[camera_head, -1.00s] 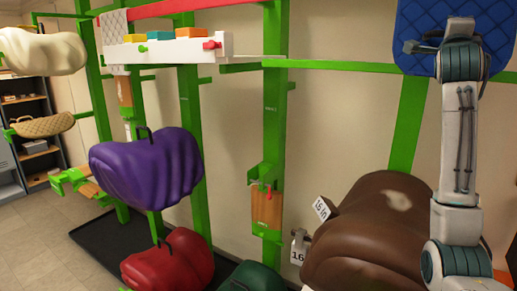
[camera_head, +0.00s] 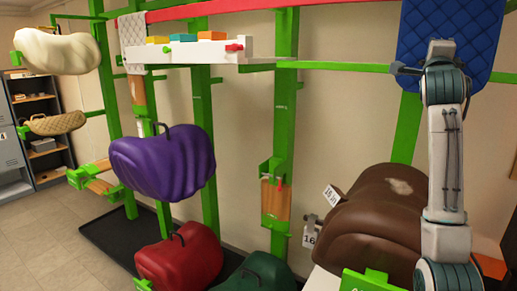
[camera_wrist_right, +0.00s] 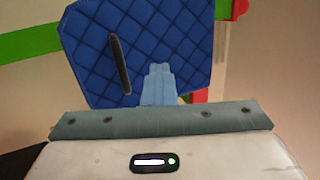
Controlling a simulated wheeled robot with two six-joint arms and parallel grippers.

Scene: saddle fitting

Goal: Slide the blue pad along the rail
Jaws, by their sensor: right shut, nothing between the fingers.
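The blue quilted pad (camera_head: 452,25) hangs at the upper right in the head view, in front of a green horizontal rail (camera_head: 345,67). Its top is cut off. It also shows in the wrist view (camera_wrist_right: 95,50), with a dark strip on its face. A red rail (camera_head: 215,8) runs along the top of the head view. My right arm reaches up in front of the pad's lower part. My right gripper (camera_wrist_right: 160,80) is shut and empty, with its fingers overlapping the pad's lower edge in the wrist view. I cannot tell whether they touch. My left gripper is not in view.
A brown saddle (camera_head: 375,220) sits below the pad, beside my right arm. Purple (camera_head: 165,160), red (camera_head: 180,262) and cream (camera_head: 60,50) saddles hang to the left. A white shelf (camera_head: 205,54) holds coloured blocks. Green posts stand between. A white quilted pad (camera_head: 132,40) hangs at upper left.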

